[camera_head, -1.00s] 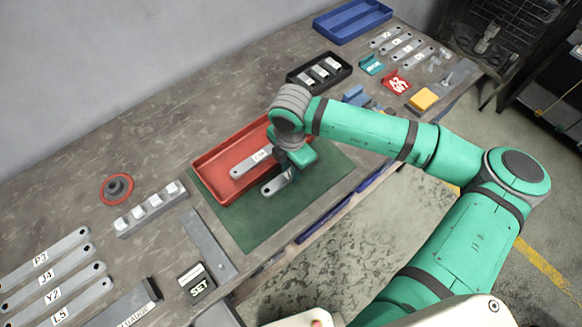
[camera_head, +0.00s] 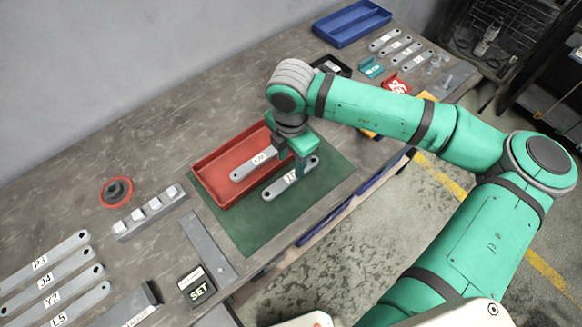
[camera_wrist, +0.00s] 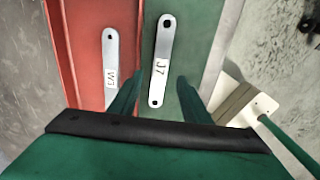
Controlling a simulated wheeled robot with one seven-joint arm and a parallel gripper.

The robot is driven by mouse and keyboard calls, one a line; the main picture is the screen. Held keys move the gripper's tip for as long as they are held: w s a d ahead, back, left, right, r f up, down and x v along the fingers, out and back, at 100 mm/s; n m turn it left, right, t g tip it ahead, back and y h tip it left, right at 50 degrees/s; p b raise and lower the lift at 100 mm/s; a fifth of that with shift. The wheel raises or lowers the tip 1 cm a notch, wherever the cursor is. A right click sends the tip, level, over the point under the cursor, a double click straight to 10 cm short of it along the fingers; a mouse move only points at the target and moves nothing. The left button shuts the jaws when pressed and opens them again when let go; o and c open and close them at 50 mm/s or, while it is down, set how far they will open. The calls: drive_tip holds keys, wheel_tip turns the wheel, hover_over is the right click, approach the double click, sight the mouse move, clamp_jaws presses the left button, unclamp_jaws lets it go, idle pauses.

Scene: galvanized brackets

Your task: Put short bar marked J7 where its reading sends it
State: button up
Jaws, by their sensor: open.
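The short bar marked J7 (camera_wrist: 160,62) is pale grey metal with a hole at each end. It lies on the green mat (camera_head: 250,225), beside the red tray (camera_head: 228,160); the bar also shows in the head view (camera_head: 281,186). My gripper (camera_wrist: 157,88) is open above it. In the wrist view the bar's near end appears between the two fingers, with a gap on each side. In the head view my gripper (camera_head: 293,165) hides part of the bar. Another short bar (camera_wrist: 111,70), with a label beginning with W, lies inside the red tray.
Longer marked bars (camera_head: 50,280) lie at left. A grey block with several pale studs (camera_head: 150,212), a red-rimmed round part (camera_head: 117,191) and a SET block (camera_head: 196,285) stand nearby. A blue tray (camera_head: 350,22) and more short bars (camera_head: 402,47) are at the back. My arm partly covers a black tray (camera_head: 330,65).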

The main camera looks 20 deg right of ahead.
drive_tip(key=shift+r, duration=2.8)
